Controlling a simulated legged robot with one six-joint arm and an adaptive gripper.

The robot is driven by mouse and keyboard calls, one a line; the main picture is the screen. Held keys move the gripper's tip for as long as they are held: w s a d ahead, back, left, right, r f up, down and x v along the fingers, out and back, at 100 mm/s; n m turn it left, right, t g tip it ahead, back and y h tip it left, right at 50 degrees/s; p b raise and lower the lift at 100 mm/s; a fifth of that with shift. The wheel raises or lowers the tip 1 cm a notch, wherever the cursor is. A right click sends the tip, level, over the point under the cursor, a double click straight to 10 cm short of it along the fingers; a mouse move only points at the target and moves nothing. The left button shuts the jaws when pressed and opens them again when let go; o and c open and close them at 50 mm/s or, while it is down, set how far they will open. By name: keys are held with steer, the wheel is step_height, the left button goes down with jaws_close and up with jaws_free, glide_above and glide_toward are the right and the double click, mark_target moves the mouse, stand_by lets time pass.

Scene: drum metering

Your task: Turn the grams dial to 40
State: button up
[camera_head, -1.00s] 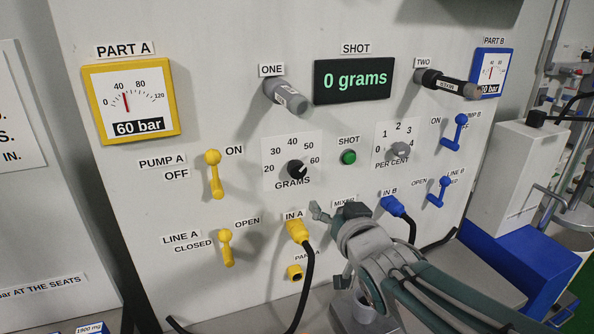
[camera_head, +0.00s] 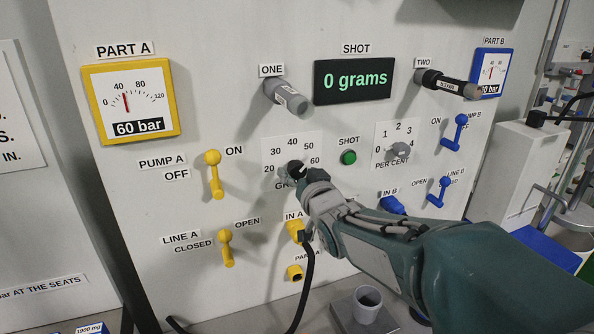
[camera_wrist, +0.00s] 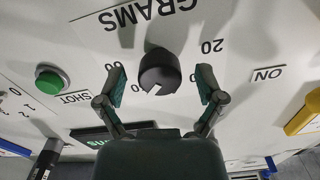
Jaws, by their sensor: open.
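The black grams dial (camera_head: 296,166) sits below the arc of numbers 20 to 60 on the white panel and is partly covered by my gripper (camera_head: 303,175). In the wrist view, which is upside down to the panel, the dial (camera_wrist: 160,74) is between the fingers of my open gripper (camera_wrist: 161,84), with a gap on each side. A pale notch shows on the dial's lower edge there. The shot display (camera_head: 353,80) reads 0 grams.
The green shot button (camera_head: 348,157) and the per cent dial (camera_head: 400,149) are to the right. The yellow pump A lever (camera_head: 214,174) is to the left. The yellow IN A plug (camera_head: 295,229) and its black hose are below, close to my wrist.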

steer(key=shift+w+a, duration=0.25)
steer(key=shift+w, duration=0.2)
steer(key=shift+c, duration=0.3)
steer(key=c, duration=1.1)
steer(key=shift+n, duration=0.5)
steer(key=n, duration=0.3)
steer(key=shift+r+n, duration=0.1)
steer(key=shift+n, duration=2.3)
